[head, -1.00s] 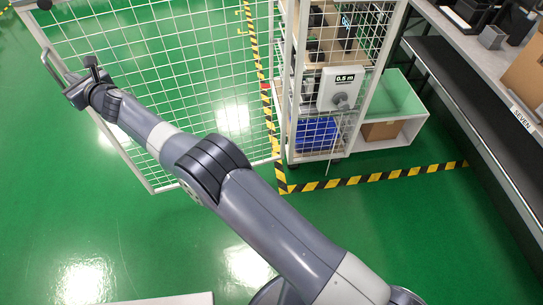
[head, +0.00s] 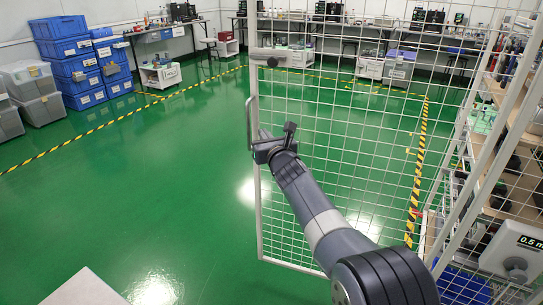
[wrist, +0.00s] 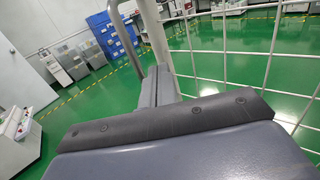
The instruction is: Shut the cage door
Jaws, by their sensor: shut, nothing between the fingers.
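The cage door (head: 340,170) is a white-framed wire mesh panel, standing open and swung out from the cage (head: 480,170) at the right. Its bar handle (head: 250,122) is on the left, free edge; the handle also shows in the wrist view (wrist: 124,38). My gripper (head: 266,142) is at that edge, by the lower part of the handle. In the wrist view my shut, empty fingers (wrist: 158,88) point at the door's frame post (wrist: 153,35), with the handle left and mesh right. I cannot tell whether they touch it.
Yellow-black floor tape (head: 416,170) runs behind the door. A 0.5 m sign box (head: 510,250) is on the cage at lower right. Blue crates (head: 75,60) stand far left, and workbenches line the back. Green floor (head: 140,185) left of the door is clear.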

